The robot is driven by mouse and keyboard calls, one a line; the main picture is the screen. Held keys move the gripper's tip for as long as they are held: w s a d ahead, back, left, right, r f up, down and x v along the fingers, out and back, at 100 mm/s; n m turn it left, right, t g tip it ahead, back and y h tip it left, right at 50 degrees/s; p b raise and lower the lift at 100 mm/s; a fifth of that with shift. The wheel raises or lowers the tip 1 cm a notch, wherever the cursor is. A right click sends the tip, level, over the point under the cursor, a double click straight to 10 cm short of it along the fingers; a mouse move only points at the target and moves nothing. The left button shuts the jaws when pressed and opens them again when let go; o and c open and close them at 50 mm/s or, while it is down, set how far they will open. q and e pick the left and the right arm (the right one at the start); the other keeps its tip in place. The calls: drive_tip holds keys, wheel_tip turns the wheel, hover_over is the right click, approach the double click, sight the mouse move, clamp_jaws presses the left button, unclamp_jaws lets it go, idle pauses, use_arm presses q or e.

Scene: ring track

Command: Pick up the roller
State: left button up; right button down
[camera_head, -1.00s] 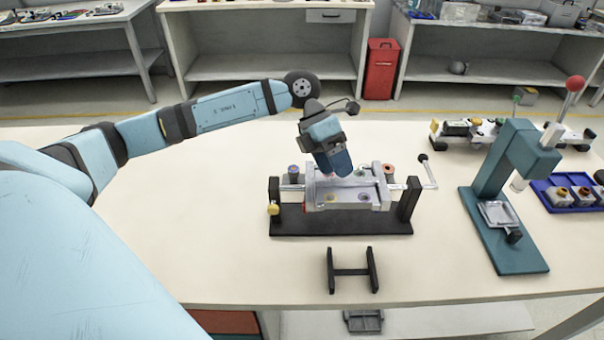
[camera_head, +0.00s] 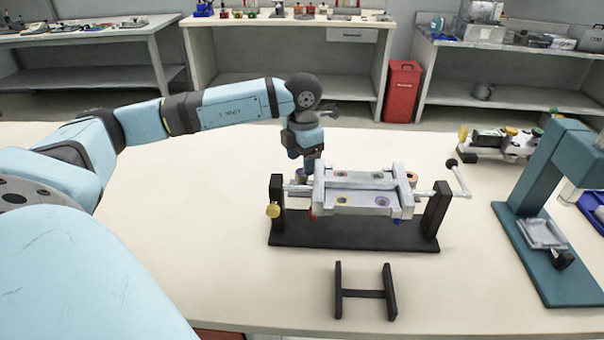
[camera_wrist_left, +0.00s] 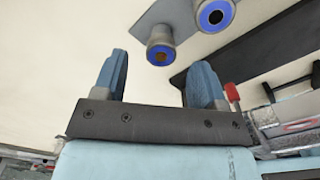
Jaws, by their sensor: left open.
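Two short grey rollers with blue-ringed ends stand side by side on a grey plate (camera_wrist_left: 178,18): a nearer roller (camera_wrist_left: 160,50) and a farther roller (camera_wrist_left: 214,14) in the left wrist view. In the head view a blue-topped roller (camera_head: 299,175) shows just under my left gripper (camera_head: 308,165), behind the left end of the fixture and partly hidden. My left gripper (camera_wrist_left: 158,72) is open and empty, its two blue fingers apart, with the nearer roller beyond the gap between them. I cannot tell the exact distance. My right gripper is out of view.
The silver fixture (camera_head: 361,180) with a crank stands on a black base (camera_head: 350,233) close to the gripper. A copper-topped cylinder (camera_head: 411,178) is behind its right end. A black H-shaped stand (camera_head: 364,293) is in front, a teal press (camera_head: 545,190) at right. The table's left is clear.

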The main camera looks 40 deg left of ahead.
sight(301, 172)
use_arm(q)
drive_tip(key=shift+f, duration=0.45)
drive_tip(key=f, duration=0.2)
drive_tip(key=f+b, duration=0.1)
drive_tip(key=shift+s+f, duration=0.2)
drive_tip(key=shift+s, duration=0.05)
drive_tip(key=shift+f, duration=0.75)
drive_tip(key=c, duration=1)
drive_tip(key=shift+c, duration=0.3)
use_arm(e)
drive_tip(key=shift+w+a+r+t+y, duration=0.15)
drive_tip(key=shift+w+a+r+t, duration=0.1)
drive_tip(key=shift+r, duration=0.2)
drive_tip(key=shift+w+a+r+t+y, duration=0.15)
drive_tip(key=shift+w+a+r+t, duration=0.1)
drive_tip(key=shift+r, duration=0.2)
use_arm(q)
drive_tip(key=shift+r, duration=0.15)
